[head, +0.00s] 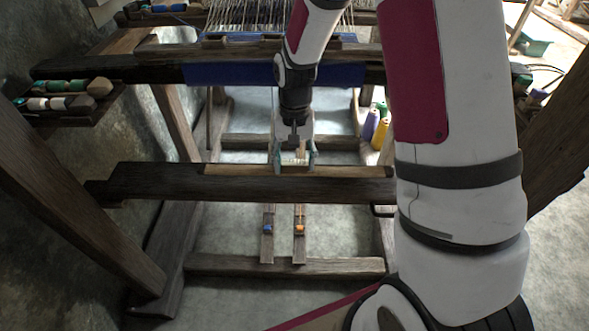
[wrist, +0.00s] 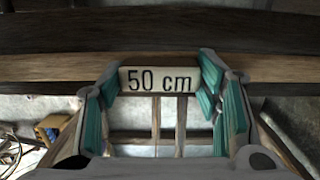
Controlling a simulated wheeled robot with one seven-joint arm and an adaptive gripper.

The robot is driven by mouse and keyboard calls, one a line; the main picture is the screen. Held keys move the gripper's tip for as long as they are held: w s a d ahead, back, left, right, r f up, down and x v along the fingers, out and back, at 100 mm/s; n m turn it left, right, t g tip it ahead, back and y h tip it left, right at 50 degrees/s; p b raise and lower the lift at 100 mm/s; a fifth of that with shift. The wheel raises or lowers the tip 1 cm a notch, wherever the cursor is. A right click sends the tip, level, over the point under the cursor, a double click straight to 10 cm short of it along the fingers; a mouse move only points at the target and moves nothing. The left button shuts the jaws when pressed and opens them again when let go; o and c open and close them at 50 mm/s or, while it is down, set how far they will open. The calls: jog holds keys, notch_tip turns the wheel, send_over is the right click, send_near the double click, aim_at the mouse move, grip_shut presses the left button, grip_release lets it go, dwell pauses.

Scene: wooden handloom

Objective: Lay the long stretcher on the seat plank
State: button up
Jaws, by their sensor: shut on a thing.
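My gripper (head: 294,164) is shut on a pale piece marked "50 cm", which I take to be the long stretcher (wrist: 158,80). Its label faces the wrist camera between the teal finger pads. In the head view only a small cream part of it shows between the fingers. The seat plank (head: 240,187) is a dark beam across the loom, with a lighter brown top. It also shows in the wrist view (wrist: 50,77). The gripper is over the middle of the plank's top. I cannot tell whether the stretcher touches it.
A beam with blue cloth (head: 225,74) crosses behind the plank. A tray of bobbins (head: 65,108) is at the left. Yarn cones (head: 371,126) stand on the floor behind at the right. Treadles (head: 267,246) lie low in front. The plank's top left of the gripper is clear.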

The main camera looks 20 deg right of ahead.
aim_at(295, 170)
jog(key=shift+f+b, duration=0.35)
jog(key=shift+f, duration=1.15)
jog(key=shift+f, duration=0.15)
jog(key=o, duration=1.3)
